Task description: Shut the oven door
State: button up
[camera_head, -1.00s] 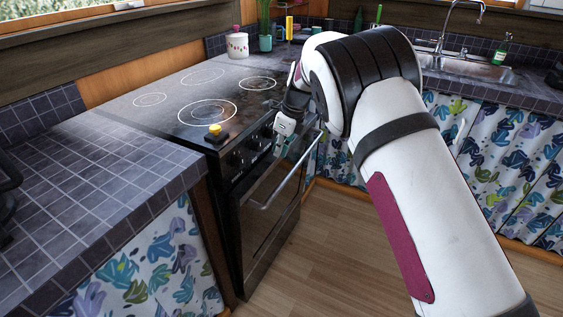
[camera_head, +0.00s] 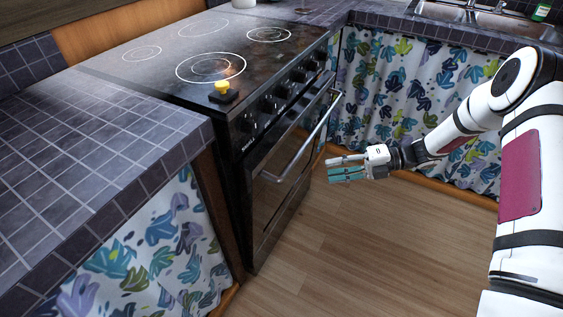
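The oven (camera_head: 255,110) is a black cooker with a hob on top and a row of knobs on its front. Its dark glass door (camera_head: 275,200) stands upright against the oven front and looks shut or nearly so; I cannot tell whether a small gap is left. The silver bar handle (camera_head: 300,150) runs along the door's top. My gripper (camera_head: 330,168) is to the right of the door, apart from the handle, above the wooden floor. Its fingers point left toward the oven, with teal pads visible. They look apart, with nothing between them.
A tiled counter (camera_head: 90,150) with a patterned curtain stands left of the oven. Another counter with a sink (camera_head: 465,15) and curtains (camera_head: 420,90) runs behind my arm. The wooden floor (camera_head: 350,250) is clear.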

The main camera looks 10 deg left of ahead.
aim_at(294, 165)
jog(key=a, duration=0.4)
jog(key=a+m+t+y+b, duration=0.1)
jog(key=a, duration=0.3)
jog(key=a+m+b, duration=0.1)
jog(key=a, duration=0.4)
jog(key=shift+f+t+y, duration=0.3)
jog(key=shift+y, duration=0.1)
grip_shut()
